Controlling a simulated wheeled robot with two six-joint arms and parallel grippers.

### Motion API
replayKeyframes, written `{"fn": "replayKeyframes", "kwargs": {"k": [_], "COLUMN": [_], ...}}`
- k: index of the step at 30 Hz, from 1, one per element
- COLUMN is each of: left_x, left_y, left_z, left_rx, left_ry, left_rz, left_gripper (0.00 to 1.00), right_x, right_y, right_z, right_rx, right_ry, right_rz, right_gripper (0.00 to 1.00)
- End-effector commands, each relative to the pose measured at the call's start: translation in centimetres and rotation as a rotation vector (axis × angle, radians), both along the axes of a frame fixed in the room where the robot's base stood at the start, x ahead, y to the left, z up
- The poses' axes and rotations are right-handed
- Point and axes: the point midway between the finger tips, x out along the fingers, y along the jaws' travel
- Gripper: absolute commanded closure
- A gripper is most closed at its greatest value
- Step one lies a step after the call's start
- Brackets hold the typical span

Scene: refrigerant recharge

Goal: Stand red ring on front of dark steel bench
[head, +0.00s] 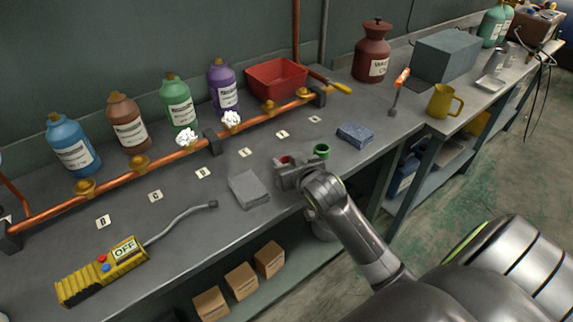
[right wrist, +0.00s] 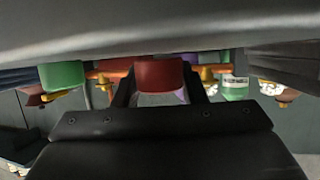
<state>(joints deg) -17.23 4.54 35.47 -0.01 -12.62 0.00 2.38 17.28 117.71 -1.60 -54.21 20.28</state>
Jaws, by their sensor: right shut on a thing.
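The red ring (right wrist: 159,75) is between the fingers of my right gripper in the right wrist view. In the head view a small part of the red ring (head: 284,160) shows at the gripper's tip. My right gripper (head: 286,169) is shut on it, over the front part of the dark steel bench (head: 215,222). I cannot tell whether the ring touches the bench. A green ring (head: 321,151) stands on the bench just right of the gripper; it also shows in the right wrist view (right wrist: 62,75). My left gripper is not in view.
A grey pad (head: 249,189) lies left of the gripper, a blue sponge (head: 355,134) to the right. A copper pipe (head: 170,151) with brass valves runs along the back before several bottles. A yellow leak detector (head: 103,271) lies at left. A red bin (head: 277,79) stands behind.

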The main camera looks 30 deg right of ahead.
Motion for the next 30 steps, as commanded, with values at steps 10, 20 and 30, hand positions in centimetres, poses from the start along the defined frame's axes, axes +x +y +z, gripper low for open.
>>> {"fn": "replayKeyframes", "kwargs": {"k": [10,20,30], "left_x": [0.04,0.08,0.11], "left_y": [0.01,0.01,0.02], "left_z": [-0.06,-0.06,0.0], "left_rx": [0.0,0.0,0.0], "left_ry": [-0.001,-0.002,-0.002], "left_rz": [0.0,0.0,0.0], "left_gripper": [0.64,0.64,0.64], "right_x": [0.01,0.01,-0.58], "right_y": [0.02,0.02,0.11], "right_z": [-0.56,-0.72,-0.21], "right_rx": [-0.001,-0.001,-0.001], "right_ry": [-0.001,-0.001,-0.002], "right_rz": [0.001,0.001,0.001], "right_gripper": [0.83,0.4,0.4]}}
